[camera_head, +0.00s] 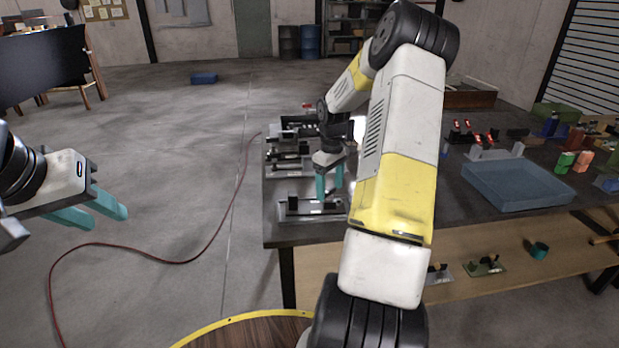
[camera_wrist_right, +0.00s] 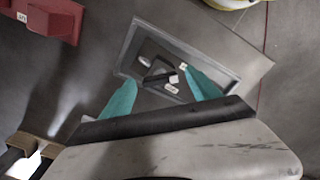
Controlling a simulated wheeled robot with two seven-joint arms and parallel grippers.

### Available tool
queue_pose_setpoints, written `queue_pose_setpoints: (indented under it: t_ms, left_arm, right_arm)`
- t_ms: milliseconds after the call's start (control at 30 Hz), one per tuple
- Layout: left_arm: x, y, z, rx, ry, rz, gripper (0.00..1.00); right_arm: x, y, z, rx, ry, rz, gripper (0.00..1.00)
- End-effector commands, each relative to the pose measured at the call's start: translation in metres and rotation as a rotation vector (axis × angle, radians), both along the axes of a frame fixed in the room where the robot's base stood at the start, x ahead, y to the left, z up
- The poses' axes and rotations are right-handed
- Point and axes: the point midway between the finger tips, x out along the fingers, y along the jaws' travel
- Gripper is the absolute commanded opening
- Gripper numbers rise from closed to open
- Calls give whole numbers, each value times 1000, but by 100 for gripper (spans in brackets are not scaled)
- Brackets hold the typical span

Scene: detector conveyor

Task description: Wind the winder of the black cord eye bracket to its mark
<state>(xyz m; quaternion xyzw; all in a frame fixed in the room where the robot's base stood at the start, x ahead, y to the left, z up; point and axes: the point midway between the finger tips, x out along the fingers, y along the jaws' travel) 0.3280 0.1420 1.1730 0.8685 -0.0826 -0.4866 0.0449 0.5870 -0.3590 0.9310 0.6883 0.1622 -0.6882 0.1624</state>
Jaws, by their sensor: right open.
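My right gripper (camera_head: 330,182) is open above the front left corner of the dark table. Below it lies a grey plate (camera_head: 288,214) with dark upright parts and a small pale label. In the right wrist view, this plate (camera_wrist_right: 131,58) shows between and beyond the open teal fingers (camera_wrist_right: 163,90). A small black winder-like part (camera_wrist_right: 160,78) with a whitish end sits on it, beside small white labels. I cannot read the labels or make out the mark. The fingers look apart from the winder. My left gripper (camera_head: 108,207) is open and empty over the floor.
More bracket-like devices (camera_head: 288,157) stand behind the plate. A blue-grey tray (camera_head: 515,187) lies on the right of the table. A red block (camera_wrist_right: 52,18) shows in the wrist view. A red cord (camera_head: 180,261) runs along the floor. My right arm hides the table's middle.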

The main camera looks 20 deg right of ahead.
Motion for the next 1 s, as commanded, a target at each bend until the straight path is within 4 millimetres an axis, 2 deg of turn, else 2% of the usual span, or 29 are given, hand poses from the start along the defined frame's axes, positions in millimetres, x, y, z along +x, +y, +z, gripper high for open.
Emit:
queue_pose_setpoints:
  t_ms: [100, 133, 433, 767, 1000]
  left_arm:
    - [0, 0, 0, 0, 0, 0, 36]
    - [0, 0, 0, 0, 0, 0, 36]
    - [0, 0, 0, 0, 0, 0, 36]
    - [0, 0, 0, 0, 0, 0, 36]
    - [0, 0, 0, 0, 0, 0, 36]
  right_arm:
    - [0, 0, 0, 0, 0, 0, 71]
    - [0, 0, 0, 0, 0, 0, 67]
    - [0, 0, 0, 0, 0, -1, 8]
    - [0, 0, 1, 0, -1, -54, 8]
    - [0, 0, 1, -1, 0, -209, 8]
